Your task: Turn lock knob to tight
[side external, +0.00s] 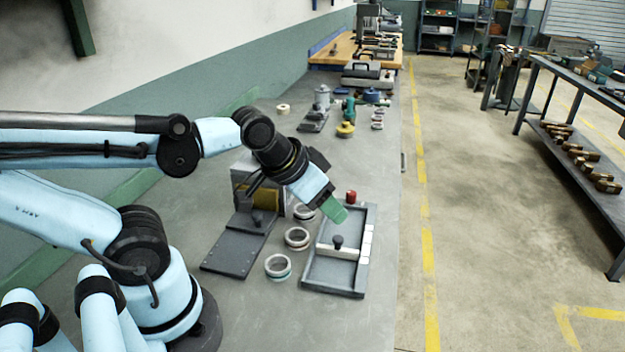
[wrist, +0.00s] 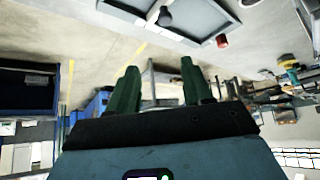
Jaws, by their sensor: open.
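A grey tray fixture (side external: 308,270) lies on the bench with a pale bar (side external: 325,250) across it. A black knob (side external: 338,241) stands on the bar, and a red knob (side external: 351,196) stands at the far end. In the wrist view, the black knob (wrist: 164,17) and red knob (wrist: 221,41) show upside down near the top. I cannot tell which is the lock knob. My gripper (side external: 336,212), with green fingers, is above the fixture; its fingers (wrist: 158,68) are apart and empty.
Several metal rings (side external: 278,266) stand between the dark plate and the fixture. A grey box with a yellowish face (side external: 243,188) is behind my gripper. Tools and parts crowd the far bench. The near right bench surface (side external: 350,325) is clear.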

